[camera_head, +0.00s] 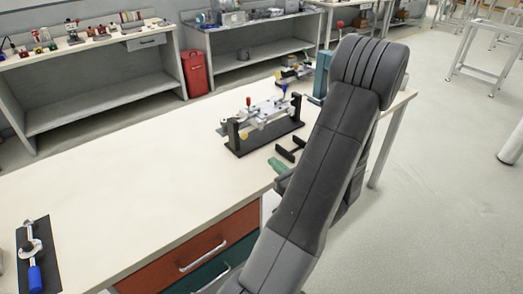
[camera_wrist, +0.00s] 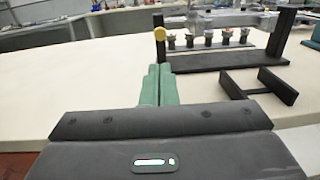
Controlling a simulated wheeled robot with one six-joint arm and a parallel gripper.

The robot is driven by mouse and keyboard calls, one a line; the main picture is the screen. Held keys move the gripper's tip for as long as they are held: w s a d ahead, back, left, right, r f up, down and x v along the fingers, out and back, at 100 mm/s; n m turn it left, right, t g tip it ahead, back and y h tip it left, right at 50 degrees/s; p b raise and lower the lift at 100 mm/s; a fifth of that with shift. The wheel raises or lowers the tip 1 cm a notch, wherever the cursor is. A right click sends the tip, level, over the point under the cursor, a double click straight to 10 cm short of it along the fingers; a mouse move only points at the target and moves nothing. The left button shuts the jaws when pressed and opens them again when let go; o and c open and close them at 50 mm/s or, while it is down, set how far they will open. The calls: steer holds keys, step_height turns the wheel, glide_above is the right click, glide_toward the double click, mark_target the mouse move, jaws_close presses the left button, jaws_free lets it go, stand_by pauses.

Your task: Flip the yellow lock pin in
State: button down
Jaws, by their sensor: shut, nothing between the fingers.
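The yellow lock pin (camera_wrist: 160,33) shows as a round yellow head on the near end post of a black fixture (camera_wrist: 210,61). In the head view the pin (camera_head: 244,135) is a small yellow spot at the fixture's left end. My gripper (camera_wrist: 156,70) has green fingers, shut together and empty. In the wrist view its tips point toward the foot of the pin's post, below the pin in the picture. In the head view my gripper (camera_head: 277,165) is in front of the fixture, apart from the pin. The pin's shaft is hidden.
A black H-shaped stand (camera_wrist: 258,88) lies on the table right of my fingers. Several small metal fittings (camera_wrist: 208,39) line the fixture. A blue-handled tool (camera_head: 33,255) lies on a dark mat at the far left. The middle of the table (camera_head: 130,165) is clear.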

mark_target(245, 137)
steer(key=p+x, duration=0.2)
steer(key=x, duration=1.1)
steer(key=shift+w+a+p, duration=0.15)
steer(key=shift+p, duration=0.15)
steer(key=shift+b+x, duration=0.8)
steer(key=shift+x, duration=0.25)
